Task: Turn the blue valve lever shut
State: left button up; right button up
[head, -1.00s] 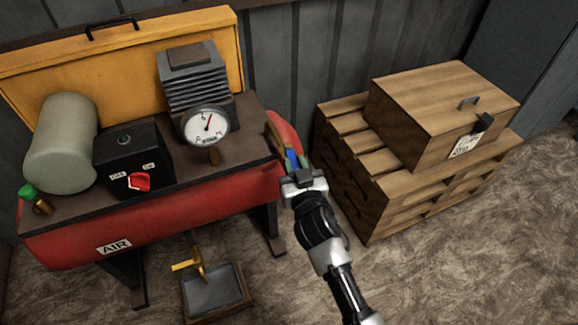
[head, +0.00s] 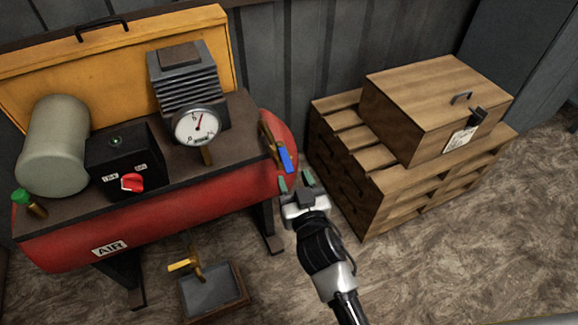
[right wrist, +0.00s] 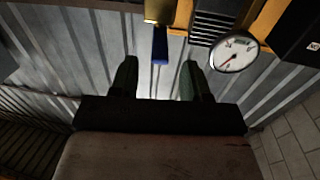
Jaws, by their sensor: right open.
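The blue valve lever (head: 286,160) sits on a brass fitting (head: 266,136) at the right end of the red air tank (head: 190,208). My right gripper (head: 295,182) is just below the lever in the head view, open and apart from it. In the right wrist view the blue lever (right wrist: 160,46) lies beyond the two green fingertips (right wrist: 160,72), centred between them, with nothing between the fingers. The brass piece (right wrist: 158,12) shows at its far end. My left gripper is in no view.
A pressure gauge (head: 197,126), a black box with a red knob (head: 132,182) and a grey cylinder (head: 55,150) stand on the tank's top. A wooden box (head: 425,105) on a pallet (head: 350,185) stands to the right. A brass drain valve (head: 185,265) is below the tank.

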jog(key=v, duration=0.5)
jog(key=shift+s, duration=0.25)
